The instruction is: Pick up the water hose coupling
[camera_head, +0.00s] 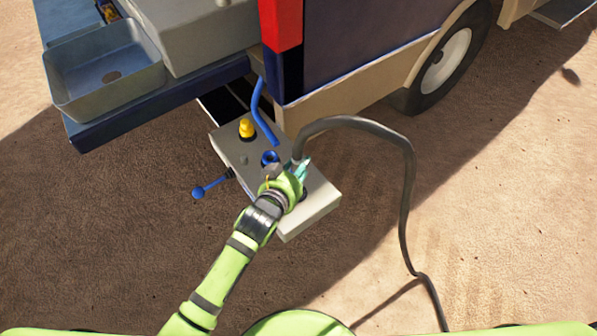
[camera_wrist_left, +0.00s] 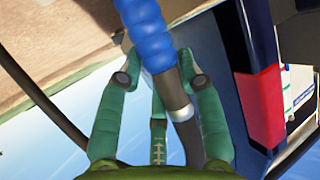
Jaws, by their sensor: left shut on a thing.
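My left gripper (camera_head: 299,172) is over the right part of a grey box (camera_head: 318,201). The wrist view shows its green fingers (camera_wrist_left: 160,62) closed around the water hose coupling (camera_wrist_left: 148,32), a blue ribbed piece on the end of a dark hose (camera_wrist_left: 184,112). In the head view the gripper hides the coupling. There the hose (camera_head: 408,170) rises from the gripper, arches right and runs down to the ground. I cannot tell whether the coupling touches the box. My right gripper is not in view.
The box carries a yellow knob (camera_head: 246,128), a blue ring (camera_head: 270,157) and a blue-ended lever (camera_head: 207,188). A blue pipe (camera_head: 261,112) stands beside the vehicle (camera_head: 350,50). A grey basin (camera_head: 105,75) is upper left. Open dirt lies right and lower left.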

